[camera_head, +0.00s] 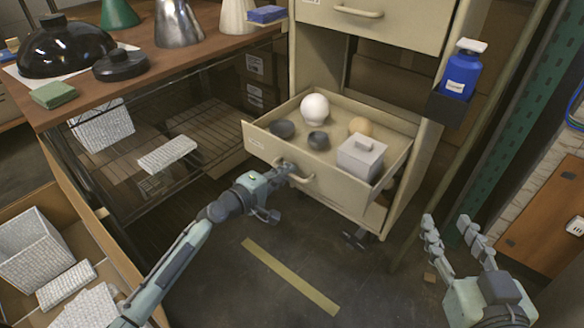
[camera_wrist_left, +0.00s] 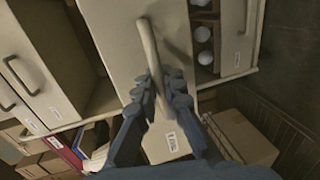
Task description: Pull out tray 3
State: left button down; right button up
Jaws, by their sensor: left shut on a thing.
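The pulled-out cream tray (camera_head: 402,150) juts from the cabinet at the centre of the head view; its label is too small to read. It holds a white globe bulb (camera_head: 314,107), two dark cups (camera_head: 283,129) (camera_head: 318,140), a tan ball (camera_head: 360,126) and a light grey lidded box (camera_head: 361,158). My left gripper (camera_head: 284,171) is shut on the bar handle (camera_head: 304,180) of the tray front. In the left wrist view, the fingers (camera_wrist_left: 167,92) close around the lower part of the handle (camera_wrist_left: 146,45). My right gripper (camera_head: 456,240) is open and empty at the lower right.
A closed upper drawer (camera_head: 372,20) is above the tray. A blue bottle (camera_head: 461,72) stands in a side holder on the cabinet's right. A wooden workbench (camera_head: 130,82) with lamp shades is at left, and a carton (camera_head: 55,195) is lower left.

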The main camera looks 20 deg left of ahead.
pick_arm(q)
jog(key=shift+s+a, duration=0.2)
jog(key=shift+s, duration=0.45)
jog(key=c, duration=1.9)
grip_release()
jog(key=v, duration=1.2)
